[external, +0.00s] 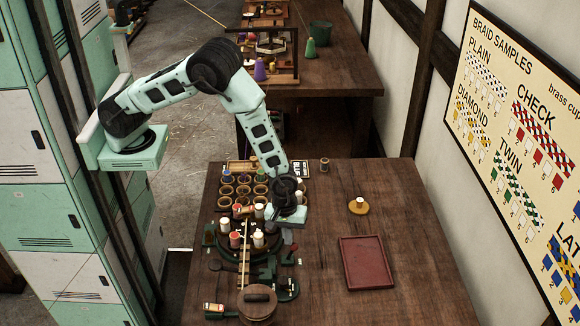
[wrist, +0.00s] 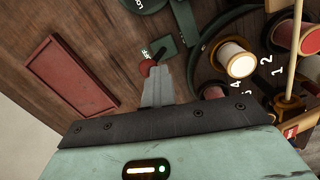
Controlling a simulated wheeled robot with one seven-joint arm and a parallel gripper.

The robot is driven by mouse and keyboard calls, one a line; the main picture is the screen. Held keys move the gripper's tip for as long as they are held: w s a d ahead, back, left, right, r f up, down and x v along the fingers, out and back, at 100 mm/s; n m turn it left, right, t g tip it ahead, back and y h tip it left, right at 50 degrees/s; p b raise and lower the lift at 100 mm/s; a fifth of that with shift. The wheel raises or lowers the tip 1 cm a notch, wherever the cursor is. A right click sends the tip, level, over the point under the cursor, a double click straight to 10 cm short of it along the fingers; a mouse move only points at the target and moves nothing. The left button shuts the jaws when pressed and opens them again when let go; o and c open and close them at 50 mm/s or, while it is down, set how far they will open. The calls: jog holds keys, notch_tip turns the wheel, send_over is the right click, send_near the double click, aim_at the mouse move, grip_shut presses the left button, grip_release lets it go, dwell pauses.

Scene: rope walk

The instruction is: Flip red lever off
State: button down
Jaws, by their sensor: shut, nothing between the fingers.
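The red lever (wrist: 149,66) has a round red knob and shows in the wrist view just past my fingertips. A small dark green plate with white lettering (wrist: 164,49) is beside it; I cannot read the lettering surely. My gripper (wrist: 158,82) is shut and empty, its tips right at the near side of the knob. I cannot tell whether they touch. In the external view my gripper (external: 288,244) points down at the right side of the braiding stand. The lever is too small there to make out surely.
Bobbins of white thread (wrist: 236,60) and red thread (wrist: 296,35) stand close on the right in the wrist view. A red tray (external: 367,262) and a yellow disc with a knob (external: 358,206) lie on the table's right. The table between them and the stand is clear.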

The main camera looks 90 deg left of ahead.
jog(key=shift+w+a+r, duration=0.1)
jog(key=shift+w+r, duration=0.1)
jog(key=shift+w, duration=0.25)
notch_tip(320, 180, up, 9)
jog(key=w+p, duration=0.1)
jog(key=p, duration=0.7)
jog(key=shift+w+a+r, duration=0.15)
jog(key=shift+w+a, duration=0.15)
